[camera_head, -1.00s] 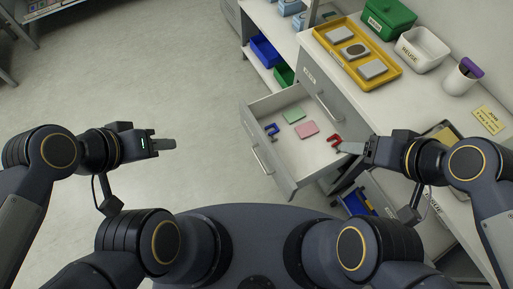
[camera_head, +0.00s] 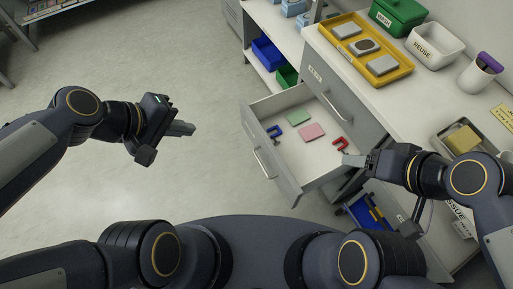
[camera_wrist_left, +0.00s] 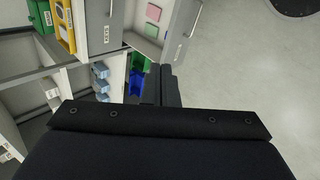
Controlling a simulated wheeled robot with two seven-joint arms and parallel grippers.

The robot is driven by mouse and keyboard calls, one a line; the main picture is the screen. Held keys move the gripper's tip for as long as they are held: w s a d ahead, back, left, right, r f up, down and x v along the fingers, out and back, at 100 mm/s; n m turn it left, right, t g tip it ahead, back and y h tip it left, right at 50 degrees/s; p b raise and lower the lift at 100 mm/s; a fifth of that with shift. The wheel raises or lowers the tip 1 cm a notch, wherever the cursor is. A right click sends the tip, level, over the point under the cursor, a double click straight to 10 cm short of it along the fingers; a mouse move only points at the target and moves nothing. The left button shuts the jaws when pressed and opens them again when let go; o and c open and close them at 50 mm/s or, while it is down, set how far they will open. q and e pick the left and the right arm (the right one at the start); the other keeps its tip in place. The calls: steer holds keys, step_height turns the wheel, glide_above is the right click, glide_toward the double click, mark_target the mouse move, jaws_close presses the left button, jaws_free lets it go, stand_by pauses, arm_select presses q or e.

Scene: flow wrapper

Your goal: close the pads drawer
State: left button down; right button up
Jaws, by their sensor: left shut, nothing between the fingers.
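A grey-white drawer (camera_head: 320,164) is pulled out of the cabinet, with its front panel and bar handle (camera_head: 264,163) facing left. Inside lie a green pad (camera_head: 297,117), a pink pad (camera_head: 311,132), a blue clamp (camera_head: 274,132) and a red clamp (camera_head: 342,144). My left gripper (camera_head: 184,129) is shut and empty, apart from the drawer front and to its left. The drawer also shows in the left wrist view (camera_wrist_left: 148,47), beyond the gripper (camera_wrist_left: 166,84). My right gripper (camera_head: 354,160) is at the drawer's right side; its jaw gap is unclear, and I cannot tell whether it touches.
The cabinet top holds a yellow tray (camera_head: 385,68) with grey items, a green box (camera_head: 398,14), a white REUSE bin (camera_head: 436,42) and a cup (camera_head: 478,75). The floor (camera_head: 215,65) left of the drawer is clear.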

arm_select(q)
steer(key=w+d+f+n+b, duration=0.1)
steer(key=w+f+n+b, duration=0.2)
steer(key=f, duration=0.3)
steer(key=w+d+f+n+h+b, duration=0.1)
steer(key=w+f+n+b, duration=0.2)
steer(key=f, duration=0.3)
steer(key=w+d+f+n+b, duration=0.1)
steer(key=w+f+n+b, duration=0.25)
steer(key=f, duration=0.25)
steer(key=n+b, duration=0.7)
steer(key=b, duration=0.1)
glide_toward(262, 138)
steer(key=a+f+x, duration=0.1)
steer(key=x, duration=0.4)
steer(key=shift+w+d+r, duration=0.15)
steer(key=shift+d, duration=0.65)
arm_select(e)
step_height(262, 138, down, 21)
